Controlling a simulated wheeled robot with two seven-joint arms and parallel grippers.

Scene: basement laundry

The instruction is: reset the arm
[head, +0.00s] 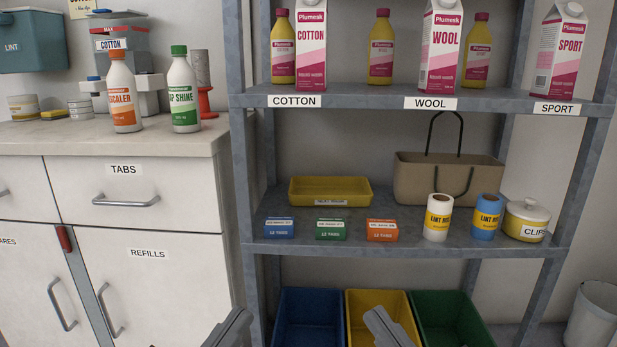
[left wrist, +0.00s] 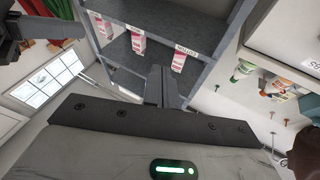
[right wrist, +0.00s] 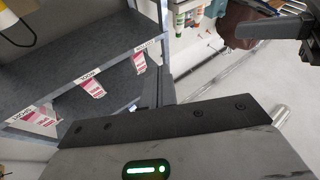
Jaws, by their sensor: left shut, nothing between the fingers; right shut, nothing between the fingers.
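My left gripper (head: 230,328) shows at the bottom of the head view, left of the middle, in front of the cabinet and shelf post. It is shut and empty. In the left wrist view its closed fingers (left wrist: 162,87) point toward the shelving. My right gripper (head: 382,326) shows at the bottom of the head view, in front of the yellow bin. It is shut and empty. In the right wrist view its closed fingers (right wrist: 158,88) also point toward the shelving. Neither gripper touches anything that I can see.
A grey shelf unit (head: 400,252) holds tab boxes, a yellow tray (head: 330,191), lint rolls and a basket (head: 449,180). Blue (head: 309,300), yellow (head: 355,320) and green (head: 450,310) bins stand below. A white cabinet (head: 160,260) stands left, with bottles on top.

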